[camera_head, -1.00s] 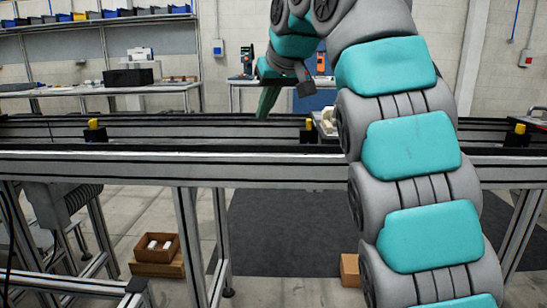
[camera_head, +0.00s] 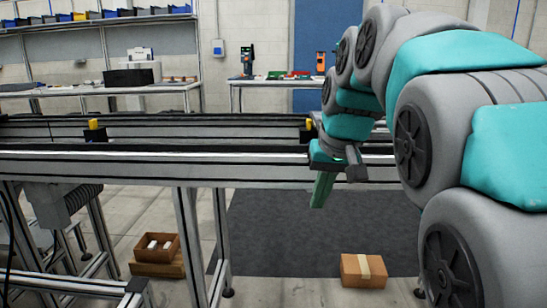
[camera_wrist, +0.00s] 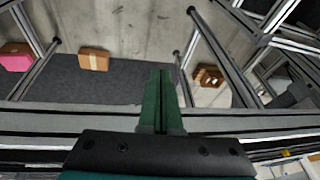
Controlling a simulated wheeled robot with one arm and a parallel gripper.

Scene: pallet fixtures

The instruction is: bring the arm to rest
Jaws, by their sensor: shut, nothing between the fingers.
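My gripper (camera_head: 321,190) shows in the head view in front of the conveyor's near rail, its green fingers pointing down. In the wrist view my gripper (camera_wrist: 160,75) has its two green fingers pressed together with nothing between them. My teal and grey arm fills the right side of the head view and hides the conveyor's right part.
The conveyor frame (camera_head: 120,164) runs across the view close to the gripper. Below are a taped cardboard box (camera_head: 365,270), a brown box with white items (camera_head: 157,247) and a dark mat (camera_head: 280,235). Workbenches (camera_head: 100,91) stand behind. A pink box (camera_wrist: 15,60) shows in the wrist view.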

